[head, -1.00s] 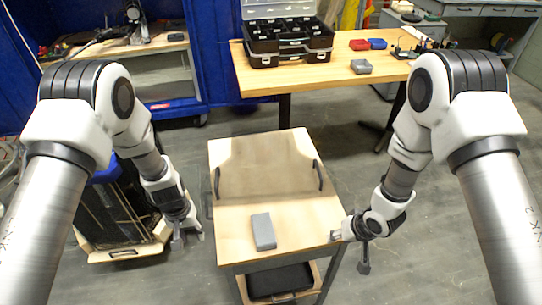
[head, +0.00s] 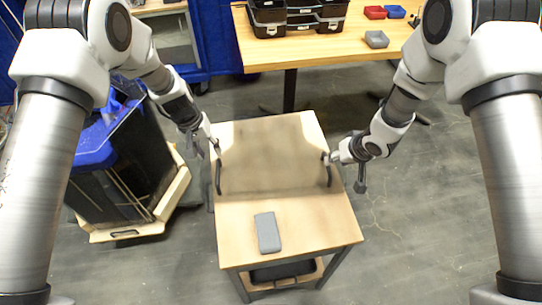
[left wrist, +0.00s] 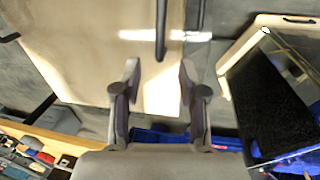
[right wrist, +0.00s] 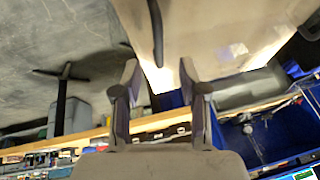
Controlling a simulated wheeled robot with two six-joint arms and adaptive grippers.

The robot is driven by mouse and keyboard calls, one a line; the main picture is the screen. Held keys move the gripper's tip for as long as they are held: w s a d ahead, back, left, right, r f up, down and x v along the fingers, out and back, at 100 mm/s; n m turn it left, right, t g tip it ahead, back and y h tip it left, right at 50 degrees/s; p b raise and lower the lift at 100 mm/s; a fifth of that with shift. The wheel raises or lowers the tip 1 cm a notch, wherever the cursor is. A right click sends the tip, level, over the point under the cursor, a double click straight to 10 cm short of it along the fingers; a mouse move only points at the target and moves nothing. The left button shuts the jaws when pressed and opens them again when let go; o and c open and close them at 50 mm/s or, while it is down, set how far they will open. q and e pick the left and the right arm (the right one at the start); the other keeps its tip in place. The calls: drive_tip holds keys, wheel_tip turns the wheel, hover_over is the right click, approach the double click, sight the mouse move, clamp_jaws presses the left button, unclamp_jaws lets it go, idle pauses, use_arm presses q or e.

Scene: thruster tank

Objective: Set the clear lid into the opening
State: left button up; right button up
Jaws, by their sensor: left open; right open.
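The clear lid (head: 270,160) lies flat on the small wooden cart and shows as a faint brownish tint between two black handles. My left gripper (head: 214,146) is open at the far end of the left handle (head: 218,178). In the left wrist view that handle (left wrist: 161,32) points in toward the gap between the open fingers (left wrist: 160,75). My right gripper (head: 329,157) is open at the right handle (head: 328,176). In the right wrist view the handle (right wrist: 156,30) ends near the open fingertips (right wrist: 158,75). I cannot make out the opening clearly.
A grey block (head: 267,232) lies on the cart (head: 310,230) in front of the lid. A dark box with a blue top (head: 95,150) stands on a wooden base at left. A workbench (head: 350,45) with a black case and small bins is behind. Floor at right is clear.

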sight(218, 162)
use_arm(q)
drive_tip(key=f, duration=0.2)
drive_tip(key=d+f, duration=0.1)
drive_tip(key=f, duration=0.2)
drive_tip(key=w+f, duration=0.1)
drive_tip(key=f, duration=0.2)
drive_tip(key=shift+d, duration=0.25)
use_arm(e)
drive_tip(key=x, duration=0.8)
drive_tip(key=shift+w+f, duration=0.15)
drive_tip(key=shift+w, duration=0.1)
use_arm(q)
drive_tip(key=shift+s, duration=0.1)
clamp_jaws()
use_arm(e)
clamp_jaws()
use_arm(q)
drive_tip(key=shift+r, duration=0.1)
